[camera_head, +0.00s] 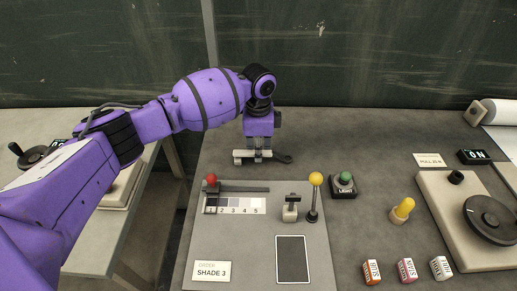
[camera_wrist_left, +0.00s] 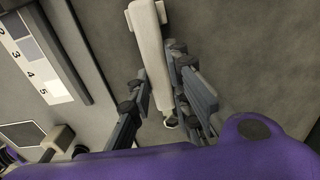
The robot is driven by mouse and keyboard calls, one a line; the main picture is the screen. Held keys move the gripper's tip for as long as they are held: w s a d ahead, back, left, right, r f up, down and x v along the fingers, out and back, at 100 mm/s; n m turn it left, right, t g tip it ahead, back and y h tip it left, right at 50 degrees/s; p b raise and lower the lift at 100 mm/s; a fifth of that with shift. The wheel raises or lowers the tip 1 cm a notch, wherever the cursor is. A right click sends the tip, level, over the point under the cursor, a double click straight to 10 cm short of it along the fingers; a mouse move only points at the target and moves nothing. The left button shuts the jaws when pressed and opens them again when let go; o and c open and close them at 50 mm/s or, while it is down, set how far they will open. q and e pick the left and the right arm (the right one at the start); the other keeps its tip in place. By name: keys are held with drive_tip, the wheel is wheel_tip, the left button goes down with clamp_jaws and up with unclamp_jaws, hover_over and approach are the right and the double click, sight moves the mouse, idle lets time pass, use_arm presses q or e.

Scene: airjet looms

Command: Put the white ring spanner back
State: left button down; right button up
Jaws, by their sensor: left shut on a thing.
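My left gripper (camera_head: 258,155) reaches down over the back of the grey panel, and its fingers also show in the left wrist view (camera_wrist_left: 158,105). It is shut on a long white piece, which I take to be the white ring spanner (camera_wrist_left: 150,45). In the head view the white piece (camera_head: 240,157) lies crosswise at the fingers, close to the surface; I cannot tell whether it touches. A dark rounded end (camera_head: 284,159) shows just right of the fingers. The fingers hide part of the held piece. My right gripper is not in view.
The panel carries a red-knobbed slider (camera_head: 212,179), a numbered shade strip (camera_head: 235,205), a yellow-knobbed lever (camera_head: 315,180) and a dark tablet (camera_head: 291,260). A green button (camera_head: 345,180), a yellow knob (camera_head: 402,210) and several labelled blocks (camera_head: 406,270) stand to the right.

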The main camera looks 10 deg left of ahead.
use_arm(q)
drive_tip(key=shift+f, duration=0.35)
drive_tip(key=c, duration=1.5)
unclamp_jaws()
drive_tip(key=shift+c, duration=0.2)
drive_tip(key=o, duration=0.5)
drive_tip(key=shift+c, duration=0.2)
drive_tip(key=shift+r, duration=0.15)
